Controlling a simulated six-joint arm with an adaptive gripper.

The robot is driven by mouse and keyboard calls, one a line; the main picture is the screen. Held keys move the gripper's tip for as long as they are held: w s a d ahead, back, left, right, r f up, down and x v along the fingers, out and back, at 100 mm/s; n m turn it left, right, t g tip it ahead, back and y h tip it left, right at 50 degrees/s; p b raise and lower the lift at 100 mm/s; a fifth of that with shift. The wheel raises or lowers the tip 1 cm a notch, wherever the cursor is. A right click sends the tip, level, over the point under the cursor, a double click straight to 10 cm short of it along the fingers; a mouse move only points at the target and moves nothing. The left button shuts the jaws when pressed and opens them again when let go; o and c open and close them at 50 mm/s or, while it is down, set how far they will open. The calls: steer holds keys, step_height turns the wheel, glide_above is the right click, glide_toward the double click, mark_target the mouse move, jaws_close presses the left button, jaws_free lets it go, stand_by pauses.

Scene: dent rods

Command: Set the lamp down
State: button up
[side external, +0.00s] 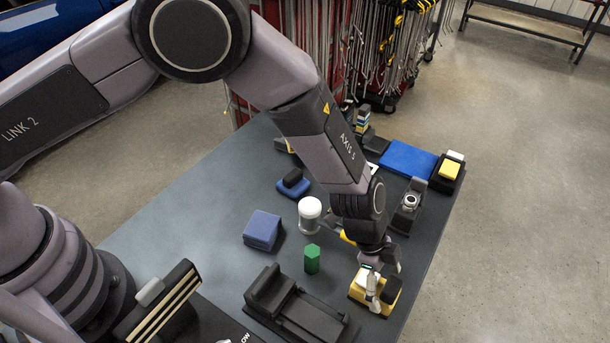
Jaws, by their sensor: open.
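My gripper (382,286) points down at the right front of the dark table, with its fingers apart. It is at a yellow block (363,294) with a dark piece (392,290) on top. The fingers hide part of both, and I cannot tell whether they touch. No thing is plainly a lamp from this view. A white-topped cylinder (310,214) stands upright left of my wrist, with a yellow part (347,237) beside it, partly hidden by my arm.
A green hexagonal block (312,259), a blue block (262,230) and a black cradle (295,304) stand left of my gripper. A blue mat (407,159) and a yellow-topped block (448,171) lie at the back. A dark stand (409,205) is near the right edge.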

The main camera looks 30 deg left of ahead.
steer(key=v, duration=0.9)
steer(key=shift+a+r, duration=0.1)
steer(key=shift+r, duration=0.25)
step_height(320, 180, up, 8)
steer(key=n, duration=0.2)
glide_above(364, 276)
steer(key=w+a, duration=0.2)
steer(key=a, duration=0.2)
steer(key=s+a+r+n+t, duration=0.3)
steer(key=a+r+n, duration=0.3)
steer(key=a+r, duration=1.2)
steer(key=s+a+r+n+t+y, duration=0.1)
steer(key=s+a+n+y, duration=0.3)
steer(key=s+a+n, duration=0.6)
steer(key=s+a+t, duration=0.1)
steer(key=s+a, duration=0.4)
steer(key=a, duration=0.3)
steer(key=shift+s+a+r+t+y, duration=0.25)
steer(key=shift+r+t+y, duration=0.05)
steer(key=shift+r, duration=0.05)
